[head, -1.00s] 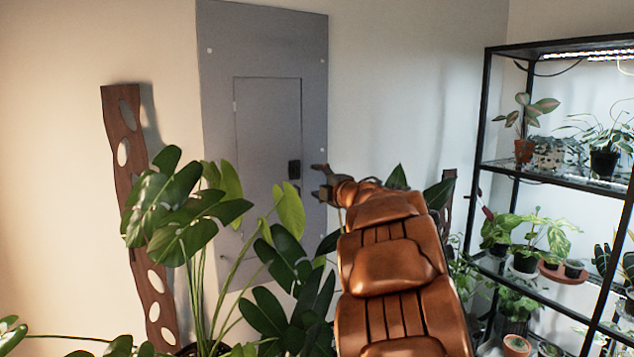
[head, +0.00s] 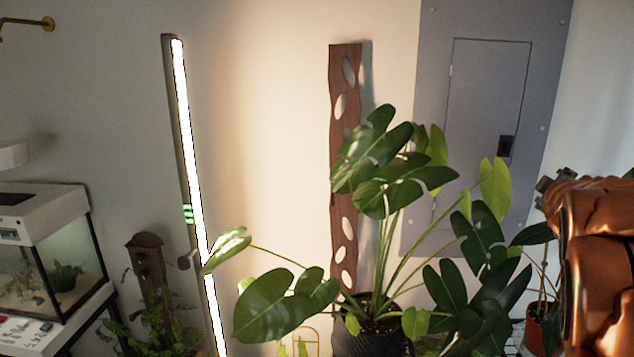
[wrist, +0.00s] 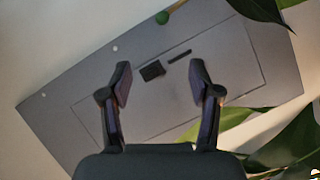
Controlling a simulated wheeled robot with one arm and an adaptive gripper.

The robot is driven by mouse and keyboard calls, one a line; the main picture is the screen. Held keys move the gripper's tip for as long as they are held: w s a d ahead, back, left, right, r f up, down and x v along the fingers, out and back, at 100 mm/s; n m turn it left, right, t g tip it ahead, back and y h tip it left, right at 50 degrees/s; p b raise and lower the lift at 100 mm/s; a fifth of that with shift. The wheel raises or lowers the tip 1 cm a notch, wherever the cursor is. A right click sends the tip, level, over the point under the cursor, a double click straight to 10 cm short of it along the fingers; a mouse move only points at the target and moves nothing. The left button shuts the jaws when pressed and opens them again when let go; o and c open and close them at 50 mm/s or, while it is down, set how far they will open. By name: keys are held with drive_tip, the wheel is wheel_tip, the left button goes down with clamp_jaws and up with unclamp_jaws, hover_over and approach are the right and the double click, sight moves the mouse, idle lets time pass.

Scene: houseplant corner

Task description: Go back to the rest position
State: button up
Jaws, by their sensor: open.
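My gripper (wrist: 160,90) is open and empty in the wrist view, its two dark fingers spread apart. Beyond them is a grey wall panel (wrist: 80,112) with a closed inner door and a black latch (wrist: 152,71). I cannot tell the exact gap, but the fingers hold nothing. In the head view, my copper arm is at the right edge, and my gripper there is mostly hidden behind it. The grey panel (head: 430,120) stands to the left of the arm, with its black latch (head: 505,146) visible.
A large potted plant (head: 385,160) stands in front of the panel, left of my arm. Its leaves (wrist: 290,140) also come close in the wrist view. A lit tube lamp (head: 190,180), a carved wooden board (head: 343,230) and a fish tank (head: 45,260) are further left.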

drive_tip(key=s+a+f+m+g+y, duration=0.4)
drive_tip(key=s+a+f+m+g, duration=0.4)
drive_tip(key=s+a+f, duration=1.05)
drive_tip(key=s+a+f+g+y, duration=0.1)
drive_tip(key=s+a+f+g, duration=0.1)
drive_tip(key=s+a, duration=0.2)
drive_tip(key=s+a+f+g+y, duration=0.1)
drive_tip(key=s+a+f+g, duration=0.2)
drive_tip(key=s, duration=0.7)
drive_tip(key=s+a+f+n+g+y, duration=0.1)
drive_tip(key=s+a+f+g+y, duration=0.1)
drive_tip(key=s+a, duration=0.4)
drive_tip(key=shift+s+a+f, duration=0.25)
drive_tip(key=shift+s+f, duration=0.5)
drive_tip(key=shift+s, duration=0.3)
